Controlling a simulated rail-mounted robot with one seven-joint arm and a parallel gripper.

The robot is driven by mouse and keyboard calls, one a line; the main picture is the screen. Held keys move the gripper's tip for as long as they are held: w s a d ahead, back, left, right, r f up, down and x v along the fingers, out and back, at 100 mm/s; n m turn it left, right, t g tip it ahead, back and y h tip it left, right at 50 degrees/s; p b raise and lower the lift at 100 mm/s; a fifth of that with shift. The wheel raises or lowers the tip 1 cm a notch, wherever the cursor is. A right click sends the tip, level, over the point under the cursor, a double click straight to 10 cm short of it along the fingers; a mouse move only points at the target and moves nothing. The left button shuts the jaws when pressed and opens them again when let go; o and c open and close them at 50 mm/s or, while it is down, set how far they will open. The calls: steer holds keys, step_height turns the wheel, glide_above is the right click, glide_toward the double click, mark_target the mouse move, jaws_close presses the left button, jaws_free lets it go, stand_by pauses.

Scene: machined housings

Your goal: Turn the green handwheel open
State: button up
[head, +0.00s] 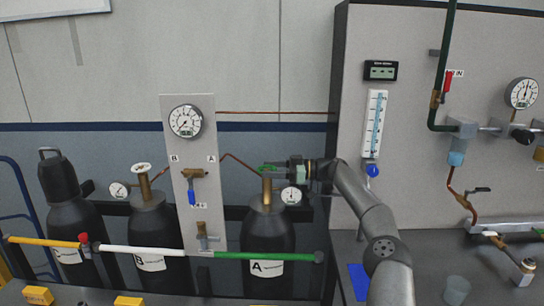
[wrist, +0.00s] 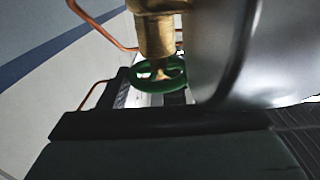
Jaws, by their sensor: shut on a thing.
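The green handwheel (head: 264,167) sits on top of the brass valve (head: 267,188) of the black gas cylinder marked A (head: 267,232). In the head view my gripper (head: 275,167) reaches in from the right at the wheel's height and partly hides it. My gripper is shut on the handwheel. In the wrist view the spoked green wheel (wrist: 150,80) shows at the end of the brass valve body (wrist: 157,35), just beyond the dark gripper body. The fingertips' exact contact on the rim is hard to make out.
A gauge (head: 291,196) stands close beside the valve, under my gripper. A panel with a round gauge (head: 186,121) and a blue-handled valve (head: 192,190) is to the left. Cylinder B (head: 158,227) stands beyond it. A green, white and orange rail (head: 262,256) crosses in front.

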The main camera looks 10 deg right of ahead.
steer(key=shift+r+n+g+p, duration=0.1)
steer(key=shift+n+g+p, duration=0.4)
steer(key=shift+p, duration=0.55)
steer(key=o, duration=1)
